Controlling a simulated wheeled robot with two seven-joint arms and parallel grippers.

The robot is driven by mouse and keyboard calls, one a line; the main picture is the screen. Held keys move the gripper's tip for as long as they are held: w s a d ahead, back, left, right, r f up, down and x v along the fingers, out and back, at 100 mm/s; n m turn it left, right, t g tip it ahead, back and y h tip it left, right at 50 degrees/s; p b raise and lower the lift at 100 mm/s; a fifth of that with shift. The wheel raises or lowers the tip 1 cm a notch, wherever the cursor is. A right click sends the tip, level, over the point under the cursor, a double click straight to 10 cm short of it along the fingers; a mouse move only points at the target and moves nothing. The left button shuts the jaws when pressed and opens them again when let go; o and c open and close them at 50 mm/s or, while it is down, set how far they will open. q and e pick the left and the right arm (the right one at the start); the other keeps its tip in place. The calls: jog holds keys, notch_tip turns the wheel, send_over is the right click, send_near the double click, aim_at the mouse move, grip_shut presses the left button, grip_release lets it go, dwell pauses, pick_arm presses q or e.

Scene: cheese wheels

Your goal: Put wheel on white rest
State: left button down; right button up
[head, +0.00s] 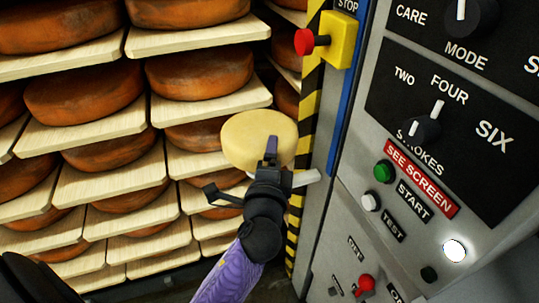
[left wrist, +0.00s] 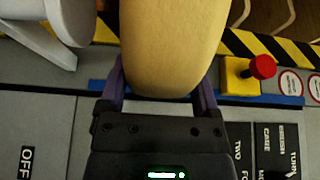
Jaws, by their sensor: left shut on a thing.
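A pale yellow cheese wheel (head: 255,135) is held up in front of the shelves, its flat face partly towards me. My left gripper (head: 270,152) is shut on its lower edge. In the left wrist view the wheel (left wrist: 172,45) fills the middle, with the purple fingers of my left gripper (left wrist: 161,92) on either side of its rim. A white piece (head: 306,178), which may be the white rest, shows just right of the gripper; the arm hides part of it. A white form (left wrist: 35,45) also stands left of the wheel in the wrist view, apart from it. My right gripper is not seen.
Wooden shelves (head: 88,128) with many orange-brown wheels (head: 85,92) fill the left. A grey control cabinet (head: 345,205) with knobs and buttons stands close on the right. A yellow box with a red stop button (head: 304,41) juts out beside a black-and-yellow striped edge (head: 307,120).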

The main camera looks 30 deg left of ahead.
pick_arm(q)
notch_tip(320, 180, down, 4)
jog(key=shift+f+b, duration=0.15)
jog(key=shift+b, duration=0.95)
jog(key=shift+f, duration=0.15)
grip_release()
